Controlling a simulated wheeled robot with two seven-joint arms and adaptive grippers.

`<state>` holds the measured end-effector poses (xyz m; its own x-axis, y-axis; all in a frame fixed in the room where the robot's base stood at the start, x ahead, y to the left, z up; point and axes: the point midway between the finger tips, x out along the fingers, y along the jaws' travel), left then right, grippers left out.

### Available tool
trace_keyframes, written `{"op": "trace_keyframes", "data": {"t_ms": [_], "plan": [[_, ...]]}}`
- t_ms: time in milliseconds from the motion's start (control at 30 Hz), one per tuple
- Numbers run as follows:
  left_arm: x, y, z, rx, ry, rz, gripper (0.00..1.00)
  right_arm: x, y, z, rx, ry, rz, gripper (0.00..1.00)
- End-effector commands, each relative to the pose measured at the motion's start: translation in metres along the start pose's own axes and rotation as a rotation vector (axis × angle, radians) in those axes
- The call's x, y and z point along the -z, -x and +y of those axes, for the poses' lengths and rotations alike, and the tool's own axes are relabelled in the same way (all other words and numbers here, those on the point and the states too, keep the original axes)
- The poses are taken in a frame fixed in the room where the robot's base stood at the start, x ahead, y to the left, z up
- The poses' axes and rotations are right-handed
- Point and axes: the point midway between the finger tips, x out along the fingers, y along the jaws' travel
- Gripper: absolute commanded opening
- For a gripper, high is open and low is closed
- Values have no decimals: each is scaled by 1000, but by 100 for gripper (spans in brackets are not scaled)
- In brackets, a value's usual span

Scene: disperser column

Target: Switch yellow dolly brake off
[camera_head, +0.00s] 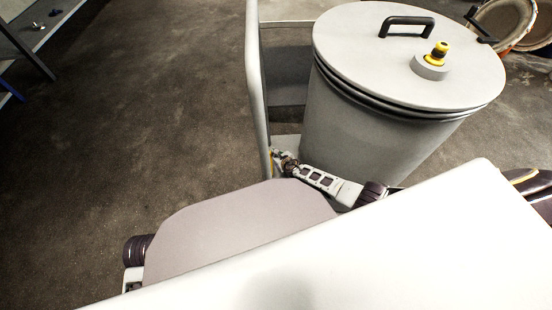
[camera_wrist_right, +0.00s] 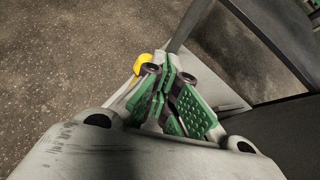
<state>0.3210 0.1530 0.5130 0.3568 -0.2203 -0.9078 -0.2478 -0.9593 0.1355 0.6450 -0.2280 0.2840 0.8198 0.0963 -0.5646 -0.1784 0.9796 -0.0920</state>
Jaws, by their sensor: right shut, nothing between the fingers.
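A small yellow piece, apparently the dolly's brake (camera_wrist_right: 143,64), shows in the right wrist view just left of my right fingertips. Its lower part is partly hidden by the gripper, and I cannot tell whether they touch. In the head view only a thin yellow sliver shows beside the gripper. My right gripper (camera_wrist_right: 166,76), with green finger pads, is shut and empty. In the head view it (camera_head: 284,161) is low at the foot of the dolly's grey upright handle (camera_head: 256,80). My left gripper is out of view.
A large grey lidded drum (camera_head: 380,120) stands right of the handle, close to my right arm. Shelving (camera_head: 30,40) stands far left. The dark floor (camera_head: 150,110) left of the handle is clear.

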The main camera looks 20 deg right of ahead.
Motion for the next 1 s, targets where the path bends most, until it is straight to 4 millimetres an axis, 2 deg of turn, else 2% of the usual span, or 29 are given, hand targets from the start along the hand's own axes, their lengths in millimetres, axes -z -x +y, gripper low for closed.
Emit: {"op": "trace_keyframes", "data": {"t_ms": [1000], "plan": [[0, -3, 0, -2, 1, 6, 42, -1, 3, -1, 0, 0, -1, 0]]}}
